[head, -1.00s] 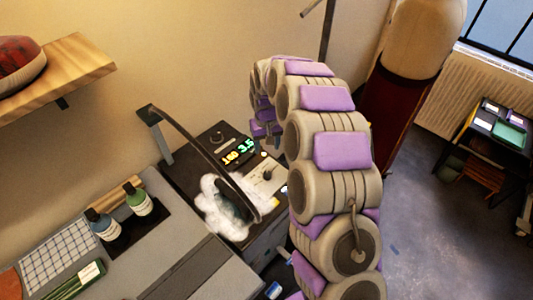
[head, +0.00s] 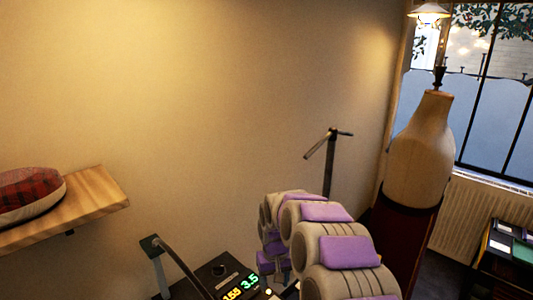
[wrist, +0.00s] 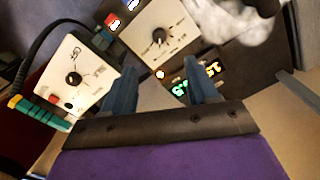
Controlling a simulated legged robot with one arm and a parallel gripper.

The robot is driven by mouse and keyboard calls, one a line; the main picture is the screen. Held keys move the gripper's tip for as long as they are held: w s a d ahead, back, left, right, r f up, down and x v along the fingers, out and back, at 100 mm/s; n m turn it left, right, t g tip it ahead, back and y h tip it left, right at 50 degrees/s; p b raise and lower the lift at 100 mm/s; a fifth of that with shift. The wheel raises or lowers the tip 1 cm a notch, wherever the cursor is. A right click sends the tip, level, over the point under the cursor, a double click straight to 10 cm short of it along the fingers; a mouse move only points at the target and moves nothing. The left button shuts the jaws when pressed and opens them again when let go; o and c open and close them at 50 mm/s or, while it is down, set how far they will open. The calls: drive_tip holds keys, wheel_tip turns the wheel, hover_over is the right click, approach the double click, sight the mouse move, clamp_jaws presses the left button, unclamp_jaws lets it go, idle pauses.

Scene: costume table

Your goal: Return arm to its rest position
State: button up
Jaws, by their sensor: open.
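My gripper (wrist: 160,88) is open in the wrist view, its two dark blue fingers apart with nothing between them. It hangs above a dark control box (wrist: 206,70) with a white dial panel (wrist: 160,37) and lit digits. In the head view my arm rises from the lower right and curves over, and its purple-padded end hangs by the same box. The fingertips cannot be made out there. The lit box (head: 234,280) shows at the bottom edge of the head view. White fluffy material (wrist: 240,20) lies at the top of the wrist view.
A wooden shelf (head: 95,195) with a red plaid cushion (head: 30,192) juts from the left wall. A dress form (head: 420,150) stands at right by the window. A dark metal stand (head: 328,165) is behind my arm. A second white dial unit (wrist: 75,75) is left in the wrist view.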

drive_tip(key=s+d+r, duration=0.3)
drive_tip(key=s+r, duration=0.2)
drive_tip(key=s, duration=0.5)
drive_tip(key=s+d+r, duration=0.4)
drive_tip(key=s+r, duration=0.1)
drive_tip(key=s, duration=0.5)
drive_tip(key=s+d+m, duration=0.1)
drive_tip(key=s+d, duration=0.1)
drive_tip(key=s, duration=0.8)
drive_tip(key=s+d+m+g+b, duration=0.1)
drive_tip(key=s+d+m, duration=0.1)
drive_tip(key=s, duration=0.9)
drive_tip(key=shift+d+g, duration=0.3)
drive_tip(key=shift+d, duration=0.05)
